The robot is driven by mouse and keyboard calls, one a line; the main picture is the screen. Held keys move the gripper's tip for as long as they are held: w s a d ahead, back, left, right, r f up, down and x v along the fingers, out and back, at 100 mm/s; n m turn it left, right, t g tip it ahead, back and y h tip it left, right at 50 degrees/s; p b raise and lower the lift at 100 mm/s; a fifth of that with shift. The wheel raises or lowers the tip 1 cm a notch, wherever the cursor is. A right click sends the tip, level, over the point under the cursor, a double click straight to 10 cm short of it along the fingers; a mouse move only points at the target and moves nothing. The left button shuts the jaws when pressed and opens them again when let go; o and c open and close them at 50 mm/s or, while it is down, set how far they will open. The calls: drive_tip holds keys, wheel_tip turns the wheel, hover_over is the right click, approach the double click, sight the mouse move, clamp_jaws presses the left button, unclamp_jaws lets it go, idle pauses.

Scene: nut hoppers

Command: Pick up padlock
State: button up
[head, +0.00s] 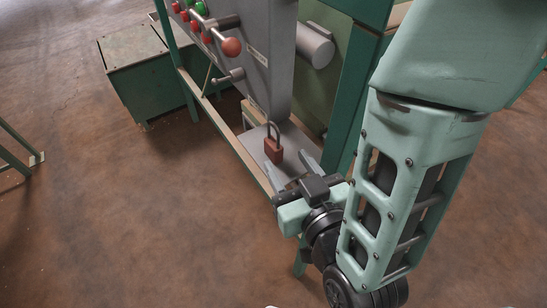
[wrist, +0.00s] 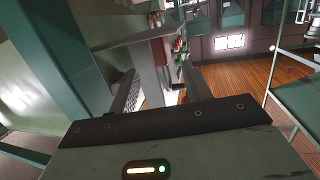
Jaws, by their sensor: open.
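The padlock (head: 273,150) has a red-brown body and a dark shackle. It stands upright on a grey shelf (head: 293,140) beside the grey control panel. My gripper (head: 290,168) is open, with its two fingers pointing toward the padlock from the near side. Nothing is held, and the padlock appears to be just beyond the fingertips. In the wrist view the padlock (wrist: 158,50) is a small reddish shape ahead, between the directions of the two fingers (wrist: 157,88). The shelf edge hides part of it there.
The control panel (head: 262,50) with red and green buttons and a red-knobbed lever (head: 231,46) rises behind the padlock. A green post (head: 350,100) stands close on the right. A green box (head: 140,70) is at back left. Open floor lies left.

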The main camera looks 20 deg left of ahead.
sight(269, 138)
drive_tip(key=b, duration=0.3)
drive_tip(key=shift+w+a+f, duration=0.25)
drive_tip(key=shift+w+f, duration=0.05)
drive_tip(key=shift+w, duration=0.1)
drive_tip(key=shift+w+a+r+p, duration=0.1)
drive_tip(key=shift+w+a+p, duration=0.45)
drive_tip(key=shift+w, duration=0.2)
drive_tip(key=shift+a+p+x, duration=0.25)
drive_tip(key=shift+p+x, duration=0.1)
drive_tip(key=shift+x, duration=2.5)
drive_tip(key=shift+s+r, duration=0.1)
drive_tip(key=shift+s, duration=0.05)
clamp_jaws()
